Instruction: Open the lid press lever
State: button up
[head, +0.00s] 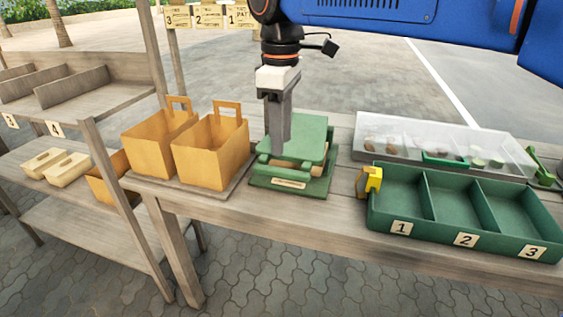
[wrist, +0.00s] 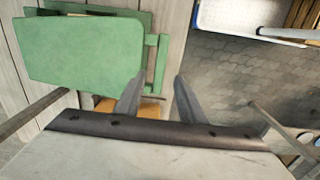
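The lid press (head: 312,148) is a green device on the wooden table, with a flat green top plate, a green base and a pale label on its front. The plate looks slightly tilted, with wood-coloured parts beneath it. In the wrist view the green plate (wrist: 85,50) fills the upper left, and a narrow green bar (wrist: 160,62) runs along its right side; I cannot tell whether this is the lever. My gripper (head: 280,148) points down over the left part of the press and hides some of it. In the wrist view its fingers (wrist: 157,90) are apart with nothing held between them.
Two tan paper bags (head: 210,152) stand on a board left of the press. A green three-compartment bin (head: 415,222) with a yellow object (head: 369,181) at its corner stands to the right. A clear-lidded tray (head: 400,135) lies behind it. A wooden post (head: 155,50) rises at left.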

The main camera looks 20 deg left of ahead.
aim_at(282, 170)
jog(key=shift+f, duration=3.6)
grip_shut()
